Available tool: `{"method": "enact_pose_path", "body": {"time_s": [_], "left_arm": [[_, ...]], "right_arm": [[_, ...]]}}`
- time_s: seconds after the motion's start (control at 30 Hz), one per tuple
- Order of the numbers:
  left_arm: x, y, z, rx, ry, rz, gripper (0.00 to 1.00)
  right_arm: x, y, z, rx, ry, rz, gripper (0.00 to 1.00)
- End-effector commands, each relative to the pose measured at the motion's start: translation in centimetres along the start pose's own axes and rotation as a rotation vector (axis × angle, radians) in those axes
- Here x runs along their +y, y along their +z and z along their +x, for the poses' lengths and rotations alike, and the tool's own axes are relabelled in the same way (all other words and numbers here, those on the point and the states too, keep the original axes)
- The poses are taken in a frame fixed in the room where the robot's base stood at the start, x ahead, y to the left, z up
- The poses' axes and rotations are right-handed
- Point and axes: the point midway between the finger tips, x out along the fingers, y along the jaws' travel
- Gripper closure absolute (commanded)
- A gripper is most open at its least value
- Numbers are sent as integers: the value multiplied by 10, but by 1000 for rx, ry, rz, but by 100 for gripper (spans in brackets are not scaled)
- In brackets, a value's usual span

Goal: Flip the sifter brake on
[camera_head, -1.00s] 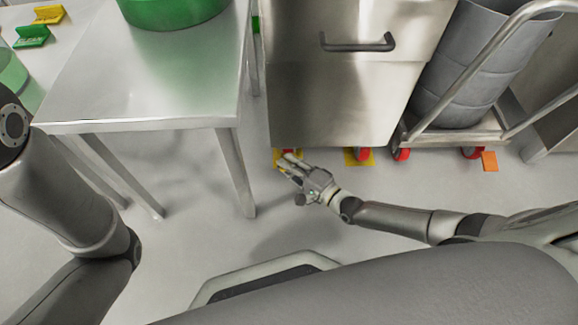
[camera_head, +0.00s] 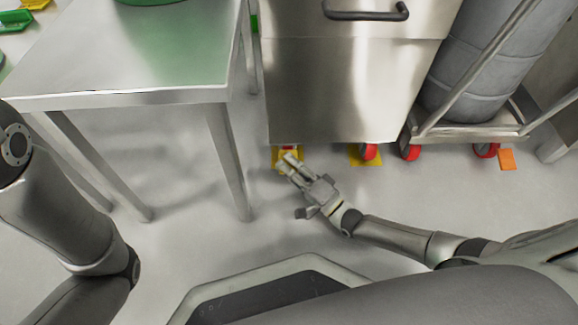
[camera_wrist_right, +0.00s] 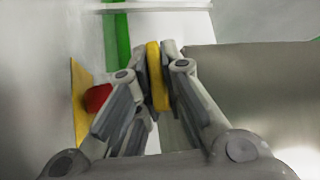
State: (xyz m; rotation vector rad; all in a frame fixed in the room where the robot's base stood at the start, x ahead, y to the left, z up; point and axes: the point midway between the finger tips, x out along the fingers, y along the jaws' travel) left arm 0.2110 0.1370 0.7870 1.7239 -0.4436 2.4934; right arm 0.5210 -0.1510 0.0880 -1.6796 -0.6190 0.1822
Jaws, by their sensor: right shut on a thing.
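My right gripper (camera_head: 289,164) reaches down to that corner. In the right wrist view, its fingers (camera_wrist_right: 158,82) are shut on an upright yellow lever (camera_wrist_right: 158,75), apparently the brake. The red wheel (camera_wrist_right: 98,97) is left of the fingers there. The fingers partly hide the lever, so its exact tilt is hard to tell. My left gripper is outside the head view; only my left arm shows.
A steel table (camera_head: 150,70) with a green container (camera_head: 155,2) stands at left; its leg (camera_head: 228,160) is near my right gripper. A trolley with a grey drum (camera_head: 485,60) is at right. An orange block (camera_head: 507,159) lies on the floor. Floor in front is clear.

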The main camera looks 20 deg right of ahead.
Motion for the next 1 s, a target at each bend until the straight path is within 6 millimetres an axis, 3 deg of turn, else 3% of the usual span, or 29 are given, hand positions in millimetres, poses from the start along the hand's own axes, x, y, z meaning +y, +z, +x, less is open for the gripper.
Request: {"method": "enact_pose_path", "body": {"time_s": [0.23,0.27,0.33,0.77,1.0], "left_arm": [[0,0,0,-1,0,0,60],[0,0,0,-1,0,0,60],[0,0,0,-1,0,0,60],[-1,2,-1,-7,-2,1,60],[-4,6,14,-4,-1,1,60]], "right_arm": [[2,1,-1,-3,5,-7,100],[2,1,-1,-3,5,-7,90],[2,0,-1,-3,5,-6,82],[0,0,0,-2,3,-3,82],[-6,-1,1,-2,38,31,82]]}}
